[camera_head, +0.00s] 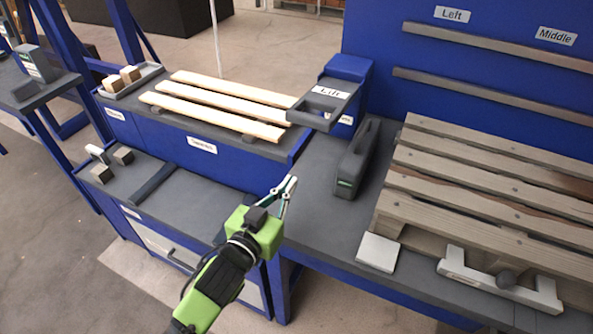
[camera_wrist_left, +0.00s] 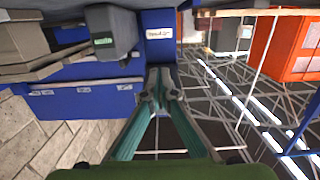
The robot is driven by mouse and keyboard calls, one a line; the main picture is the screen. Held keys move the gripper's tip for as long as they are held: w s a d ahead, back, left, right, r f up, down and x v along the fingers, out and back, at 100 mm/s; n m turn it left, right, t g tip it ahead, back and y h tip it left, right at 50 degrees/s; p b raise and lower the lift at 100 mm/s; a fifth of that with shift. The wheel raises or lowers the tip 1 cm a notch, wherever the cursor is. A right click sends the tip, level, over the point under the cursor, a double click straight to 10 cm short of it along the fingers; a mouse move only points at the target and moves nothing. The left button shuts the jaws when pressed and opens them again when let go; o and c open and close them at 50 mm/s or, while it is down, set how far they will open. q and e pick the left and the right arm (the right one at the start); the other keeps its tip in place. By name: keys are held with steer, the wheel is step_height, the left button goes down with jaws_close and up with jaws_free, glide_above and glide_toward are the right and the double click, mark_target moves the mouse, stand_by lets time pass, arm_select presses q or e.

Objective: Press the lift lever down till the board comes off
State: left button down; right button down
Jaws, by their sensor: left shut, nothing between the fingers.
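My left gripper (camera_head: 289,186) is shut and empty, in the air in front of the benches; its fingers also show in the left wrist view (camera_wrist_left: 160,82). A dark grey open frame (camera_head: 325,108) labelled "Lift" juts from a blue post (camera_head: 350,70), beyond my fingertips and apart from them. Which part is the lift lever I cannot tell for sure. A wooden pallet (camera_head: 480,180) with several boards lies on the right bench. My right gripper is out of view.
A dark grey case (camera_head: 358,158) stands between my gripper and the pallet. A pale square plate (camera_head: 378,252) lies near the pallet's front corner. Several pale boards (camera_head: 215,103) lie on the left bench, beside a tray (camera_head: 130,82) of wooden blocks.

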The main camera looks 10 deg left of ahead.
arm_select(q)
steer(key=shift+s+a+f, duration=0.15)
steer(key=shift+s+a, duration=0.05)
steer(key=shift+s, duration=0.4)
steer(key=shift+s+a+f, duration=0.15)
steer(key=shift+s, duration=0.45)
